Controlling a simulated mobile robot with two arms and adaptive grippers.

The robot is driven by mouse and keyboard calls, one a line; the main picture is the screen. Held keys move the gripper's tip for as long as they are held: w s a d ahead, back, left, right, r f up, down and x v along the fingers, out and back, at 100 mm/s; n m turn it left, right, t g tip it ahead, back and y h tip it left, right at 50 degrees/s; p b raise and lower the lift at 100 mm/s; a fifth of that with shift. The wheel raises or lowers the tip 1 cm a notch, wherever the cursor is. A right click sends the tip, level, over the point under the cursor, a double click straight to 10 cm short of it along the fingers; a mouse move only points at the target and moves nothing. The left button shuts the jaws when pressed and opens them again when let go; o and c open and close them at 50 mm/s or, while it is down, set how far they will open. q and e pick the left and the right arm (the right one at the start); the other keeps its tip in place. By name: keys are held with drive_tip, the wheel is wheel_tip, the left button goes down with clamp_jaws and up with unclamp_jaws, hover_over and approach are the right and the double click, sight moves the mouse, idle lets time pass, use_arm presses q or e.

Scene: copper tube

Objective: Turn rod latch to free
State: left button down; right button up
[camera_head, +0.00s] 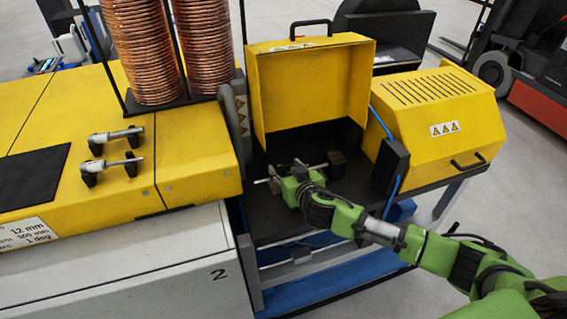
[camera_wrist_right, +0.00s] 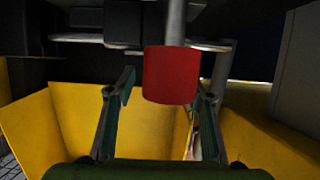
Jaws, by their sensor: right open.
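A metal rod with a red cylindrical end (camera_wrist_right: 170,76) hangs into the right wrist view from the top; I take it for the latch handle. My right gripper (camera_wrist_right: 166,95) is open, one finger on each side of the red end, with a gap visible to the left finger. In the head view my right gripper (camera_head: 283,180) reaches into the open machine bay, beside a thin silver rod (camera_head: 319,166) lying crosswise. The red end is hidden there behind the gripper. My left gripper is not in view.
A yellow cover (camera_head: 310,85) stands open above the bay. A yellow vented housing (camera_head: 437,110) is on the right, with a dark block and blue hose (camera_head: 391,180) beside my arm. Copper coils (camera_head: 143,50) and two metal-and-black fittings (camera_head: 115,138) are on the left.

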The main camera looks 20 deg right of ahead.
drive_tip(key=shift+x, duration=1.35)
drive_tip(key=c, duration=1.1)
drive_tip(key=shift+f, duration=0.1)
